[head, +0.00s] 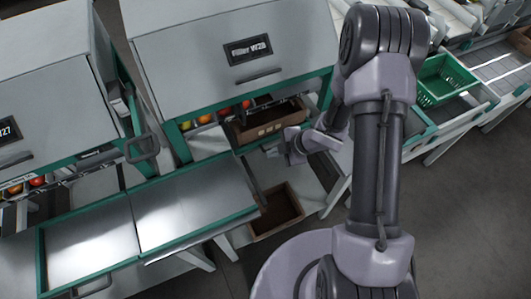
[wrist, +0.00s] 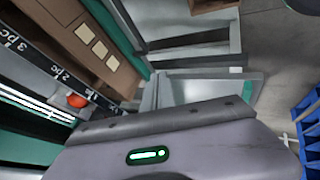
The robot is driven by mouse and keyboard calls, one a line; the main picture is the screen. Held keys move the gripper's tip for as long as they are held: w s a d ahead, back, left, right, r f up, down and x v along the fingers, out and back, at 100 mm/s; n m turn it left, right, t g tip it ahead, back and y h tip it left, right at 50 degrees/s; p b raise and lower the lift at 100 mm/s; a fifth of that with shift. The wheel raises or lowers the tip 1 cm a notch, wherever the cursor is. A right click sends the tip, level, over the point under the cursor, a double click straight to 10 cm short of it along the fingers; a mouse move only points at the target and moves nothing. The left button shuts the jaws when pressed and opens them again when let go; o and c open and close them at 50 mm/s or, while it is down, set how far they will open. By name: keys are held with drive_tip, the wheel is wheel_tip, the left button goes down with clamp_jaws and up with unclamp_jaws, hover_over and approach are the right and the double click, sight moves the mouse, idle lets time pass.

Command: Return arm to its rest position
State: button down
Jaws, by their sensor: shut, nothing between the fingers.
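My gripper (head: 270,150) is at the end of my folded arm, in front of the machine labelled "Filler W28" (head: 248,47). It is shut and empty. It is close to a brown cardboard box (head: 268,124) at the filler's outlet; whether it touches cannot be told. The wrist view shows a box with pale labels (wrist: 98,45) at the upper left and a grey housing of mine across the bottom.
Steel trays with green rims (head: 192,205) lie at lower left. A brown open box (head: 278,212) sits low below my gripper. A green basket (head: 446,78) is on the right. Blue crates (wrist: 312,125) stand at the wrist view's right edge. Bare floor (head: 470,190) is at right.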

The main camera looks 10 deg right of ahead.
drive_tip(key=d+r+m+t+h+b, duration=0.15)
drive_tip(key=d+r+m+h, duration=0.35)
drive_tip(key=r, duration=0.6)
drive_tip(key=d+r+m+t+h+b, duration=0.1)
drive_tip(key=d+r+m+t+h, duration=0.1)
drive_tip(key=d+r+m, duration=0.7)
drive_tip(key=s+a+r+m+g+y+b, duration=0.1)
drive_tip(key=s+a+r+m, duration=0.4)
drive_tip(key=s, duration=0.5)
drive_tip(key=s+a+r+m+y, duration=0.1)
drive_tip(key=s+a+r+m, duration=0.4)
drive_tip(key=s, duration=0.6)
drive_tip(key=shift+s+a+r+m+g+y+b, duration=0.2)
drive_tip(key=shift+a+r+m+g+y+b, duration=0.15)
drive_tip(key=shift+a+r, duration=0.65)
